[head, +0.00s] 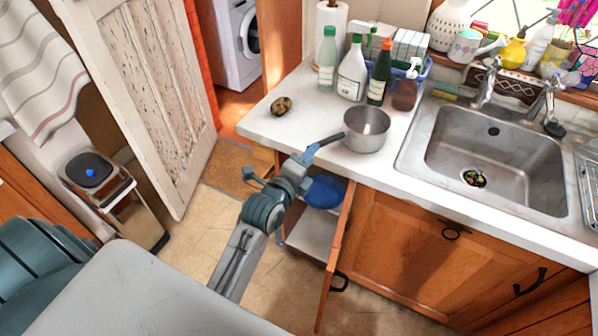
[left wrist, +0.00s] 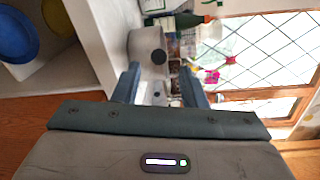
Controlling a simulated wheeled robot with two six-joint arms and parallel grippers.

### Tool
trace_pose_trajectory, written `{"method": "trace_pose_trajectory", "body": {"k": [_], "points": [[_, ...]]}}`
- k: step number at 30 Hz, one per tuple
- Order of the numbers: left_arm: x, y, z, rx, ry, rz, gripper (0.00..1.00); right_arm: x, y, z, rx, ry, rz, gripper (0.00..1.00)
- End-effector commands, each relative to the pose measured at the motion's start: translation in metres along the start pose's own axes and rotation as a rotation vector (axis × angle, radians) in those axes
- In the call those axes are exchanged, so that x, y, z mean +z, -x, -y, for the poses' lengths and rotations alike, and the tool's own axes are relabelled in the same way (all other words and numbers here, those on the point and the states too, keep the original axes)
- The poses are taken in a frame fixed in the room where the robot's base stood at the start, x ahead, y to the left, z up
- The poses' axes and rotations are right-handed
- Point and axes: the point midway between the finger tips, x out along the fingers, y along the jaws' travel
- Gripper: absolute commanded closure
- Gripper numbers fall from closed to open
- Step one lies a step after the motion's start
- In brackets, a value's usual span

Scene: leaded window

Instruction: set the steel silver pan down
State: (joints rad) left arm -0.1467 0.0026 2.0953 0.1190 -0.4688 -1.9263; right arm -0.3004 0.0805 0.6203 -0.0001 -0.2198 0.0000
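The steel silver pan (head: 367,132) appears to stand upright on the white counter near its front edge, left of the sink. Its dark handle points left toward my left gripper (head: 314,150). The pan also shows in the left wrist view (left wrist: 146,42), with the round dark handle end facing the camera. My left gripper (left wrist: 160,72) is open there, with a clear gap between its fingers. The handle end shows between and apparently just beyond the fingertips, not clamped. My right gripper is not in view.
Several bottles (head: 351,74) stand behind the pan. A brown potato-like object (head: 281,105) lies on the counter (head: 300,128) to the left. The sink (head: 497,150) is to the right. Below, a cabinet door (head: 337,255) stands open near my arm, with a blue dish (head: 324,192) inside.

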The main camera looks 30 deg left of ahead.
Motion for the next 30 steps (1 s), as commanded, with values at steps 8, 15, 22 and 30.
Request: {"method": "trace_pose_trajectory", "body": {"k": [8, 15, 22, 30], "points": [[0.0, 0.045, -0.002, 0.0, 0.0, 0.0, 0.62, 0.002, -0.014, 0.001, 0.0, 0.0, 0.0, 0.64], [0.0, 0.053, 0.0, 0.0, 0.0, 0.0, 0.62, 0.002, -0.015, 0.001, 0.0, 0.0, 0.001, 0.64], [-0.004, 0.047, -0.022, 0.038, 0.044, -0.007, 0.62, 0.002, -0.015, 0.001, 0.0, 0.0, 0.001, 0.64], [-0.044, 0.037, -0.234, 0.4, 0.484, 0.024, 0.62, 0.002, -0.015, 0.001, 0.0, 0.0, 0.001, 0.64]]}}
